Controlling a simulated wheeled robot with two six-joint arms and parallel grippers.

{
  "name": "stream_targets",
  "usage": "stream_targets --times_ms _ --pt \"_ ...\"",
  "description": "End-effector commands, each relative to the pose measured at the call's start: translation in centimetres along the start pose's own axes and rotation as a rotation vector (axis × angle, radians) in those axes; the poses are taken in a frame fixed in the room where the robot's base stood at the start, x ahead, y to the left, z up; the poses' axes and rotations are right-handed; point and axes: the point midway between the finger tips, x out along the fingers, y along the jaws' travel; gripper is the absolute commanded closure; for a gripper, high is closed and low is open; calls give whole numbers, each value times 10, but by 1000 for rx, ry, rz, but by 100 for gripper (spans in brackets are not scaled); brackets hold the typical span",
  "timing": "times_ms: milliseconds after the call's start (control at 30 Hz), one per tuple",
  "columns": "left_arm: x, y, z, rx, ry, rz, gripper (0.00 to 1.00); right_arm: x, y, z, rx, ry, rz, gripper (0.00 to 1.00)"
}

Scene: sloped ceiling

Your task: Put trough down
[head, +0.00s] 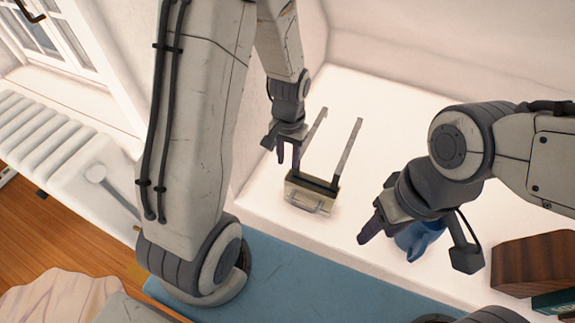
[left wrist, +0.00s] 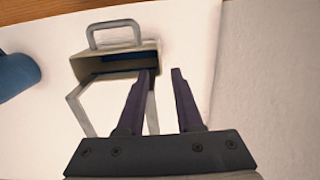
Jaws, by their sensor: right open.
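The trough (head: 306,198) is a small cream box with a dark inside, a grey handle on its front and two long rails behind. It rests on the white surface in the middle of the head view. In the left wrist view the trough (left wrist: 122,64) is at the upper middle. My left gripper (head: 289,158) is at its back left corner in the head view. In the left wrist view its fingers (left wrist: 164,72) are apart, one overlapping a rail; contact cannot be told. My right gripper (head: 366,226) is open, right of the trough, close to a blue mug.
The blue mug (head: 419,238) is partly hidden by my right gripper; it also shows at the left wrist view's left edge (left wrist: 14,76). A brown wooden block (head: 535,262) and a teal book (head: 555,302) are at the right. The white surface behind the trough is free.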

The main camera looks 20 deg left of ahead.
Motion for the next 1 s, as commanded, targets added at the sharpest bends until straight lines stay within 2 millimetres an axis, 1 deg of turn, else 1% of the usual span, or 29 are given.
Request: stream_targets --times_ms 33,100,300,367,433,467,500,567,600,667,700,800,833,900,1000 --pt "-14 0 -1 0 5 0 65 -7 0 0 0 0 0 50" --pt "-25 0 -1 0 4 0 65 -10 -1 0 0 0 0 50" --pt "-43 3 0 7 3 0 65 -14 -1 -1 0 0 0 50" --pt "-51 11 3 30 9 1 65 -14 -1 -1 0 0 0 50" --pt "-66 32 13 85 20 4 65 -14 -1 -1 0 0 0 50" --pt "-74 44 19 117 26 6 65 -14 -1 -1 0 0 0 50" --pt "-87 60 30 166 35 10 65 -14 -1 -1 0 0 0 50" --pt "-104 84 52 248 46 18 65 -14 -1 -1 0 0 0 50" --pt "-115 98 69 302 52 25 65 -14 -1 -1 0 0 0 50" --pt "-128 115 94 378 58 35 65 -14 -1 -1 0 0 0 50" --pt "-135 124 110 427 62 42 65 -14 -1 -1 0 0 0 50" --pt "-146 136 145 524 66 59 65 -14 -1 -1 0 0 0 50" --pt "-149 138 153 545 66 63 65 -14 -1 -1 0 0 0 50" --pt "-152 140 166 582 67 70 65 -14 -1 -1 0 0 0 50" --pt "-154 141 175 606 65 74 65 -14 -1 -1 0 0 0 50"
